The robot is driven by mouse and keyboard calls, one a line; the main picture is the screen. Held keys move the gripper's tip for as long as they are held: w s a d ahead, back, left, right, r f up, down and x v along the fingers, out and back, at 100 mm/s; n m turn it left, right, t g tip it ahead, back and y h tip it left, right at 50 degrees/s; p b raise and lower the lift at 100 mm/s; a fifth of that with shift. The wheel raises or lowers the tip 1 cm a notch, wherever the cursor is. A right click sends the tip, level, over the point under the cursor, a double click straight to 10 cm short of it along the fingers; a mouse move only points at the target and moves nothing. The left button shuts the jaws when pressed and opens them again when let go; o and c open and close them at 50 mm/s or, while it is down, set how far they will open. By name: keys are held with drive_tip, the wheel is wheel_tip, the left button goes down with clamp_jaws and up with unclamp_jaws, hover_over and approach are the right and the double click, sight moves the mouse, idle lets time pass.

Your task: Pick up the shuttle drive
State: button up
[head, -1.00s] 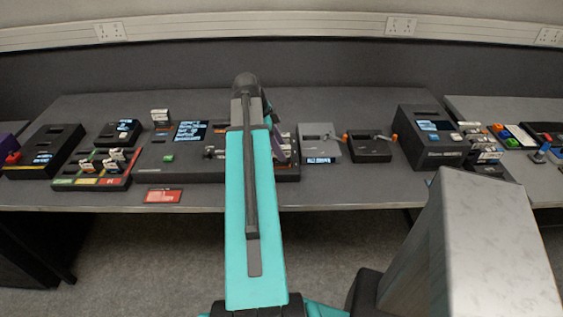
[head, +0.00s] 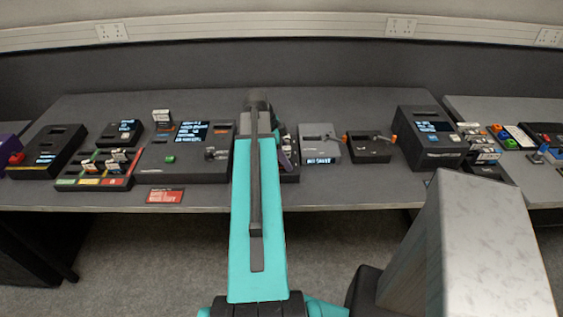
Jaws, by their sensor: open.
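I cannot tell which object is the shuttle drive; no label is readable at this size. Small white-labelled drive-like pieces (head: 118,156) stand in a tray with green, yellow and red strips (head: 92,183) at the left of the bench. Another white-labelled piece (head: 161,116) stands behind the large dark console. More such pieces (head: 487,154) are clustered at the right. My teal arm reaches forward over the middle of the bench. Its far end hides my gripper and part of the console area beneath it.
A wide dark console (head: 190,165) with a lit screen lies left of my arm. A grey box (head: 318,143) and a black box (head: 370,148) with a lever stand to its right. A taller dark unit (head: 430,140) is further right. Bare bench (head: 330,195) runs along the front.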

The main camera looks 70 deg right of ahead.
drive_tip(key=shift+c, duration=0.5)
clamp_jaws()
drive_tip(key=shift+r, duration=0.1)
drive_tip(key=shift+r+b, duration=1)
drive_tip(key=shift+r, duration=3.9)
drive_tip(key=shift+s, duration=0.1)
